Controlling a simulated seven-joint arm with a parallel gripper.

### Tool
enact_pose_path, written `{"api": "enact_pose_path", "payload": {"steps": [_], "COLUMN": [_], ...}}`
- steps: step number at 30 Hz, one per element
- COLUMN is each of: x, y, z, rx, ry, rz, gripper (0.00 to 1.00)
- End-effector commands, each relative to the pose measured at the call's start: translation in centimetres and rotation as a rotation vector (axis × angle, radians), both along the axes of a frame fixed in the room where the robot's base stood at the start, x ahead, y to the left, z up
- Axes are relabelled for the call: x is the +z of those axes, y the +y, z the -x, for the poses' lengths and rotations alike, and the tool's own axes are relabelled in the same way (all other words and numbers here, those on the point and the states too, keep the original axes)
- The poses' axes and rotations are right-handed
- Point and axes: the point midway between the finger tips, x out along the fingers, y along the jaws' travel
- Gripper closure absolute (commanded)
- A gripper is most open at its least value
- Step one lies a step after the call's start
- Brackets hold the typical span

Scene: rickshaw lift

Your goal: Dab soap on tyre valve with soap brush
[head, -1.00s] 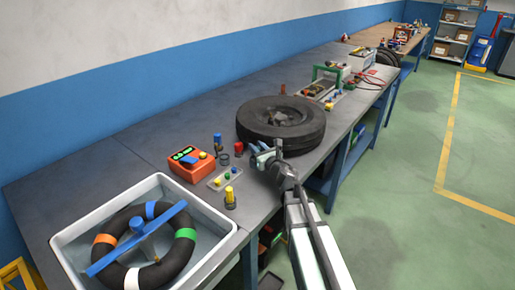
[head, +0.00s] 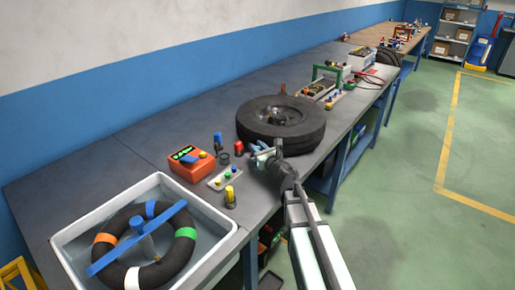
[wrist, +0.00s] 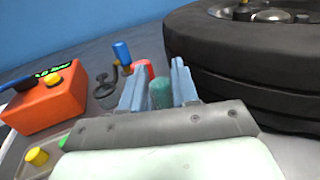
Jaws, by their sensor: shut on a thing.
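My gripper (head: 263,152) is at the near left side of the tyre (head: 262,131), close to its sidewall and above the bench. In the wrist view my gripper (wrist: 158,88) has its two pale blue fingers shut on a teal-green cylinder (wrist: 160,95). Only the cylinder's upper part shows; I cannot tell if it is the soap brush. The tyre (wrist: 230,55) lies flat with its metal hub facing up, at the right of the wrist view. Small parts show in the hub, one of them yellow (wrist: 243,13); I cannot make out which is the valve.
Left of my gripper are a red cylinder (head: 239,148), a blue-topped item (head: 218,140), a dark cup (head: 224,158), an orange box (head: 191,160), and a yellow-topped bottle (head: 230,196). A white basin (head: 217,222) holds a ring tube. The bench's back strip is clear.

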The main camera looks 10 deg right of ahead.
Motion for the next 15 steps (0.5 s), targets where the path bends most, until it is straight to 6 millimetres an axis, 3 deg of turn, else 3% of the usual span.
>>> {"api": "enact_pose_path", "payload": {"steps": [5,15], "x": [-0.1,2.2], "y": [0.0,0.0], "z": [0.0,0.0], "rx": [-0.001,-0.001], "ry": [0.003,0.001], "rz": [0.003,0.003], "gripper": [1.0,1.0]}}
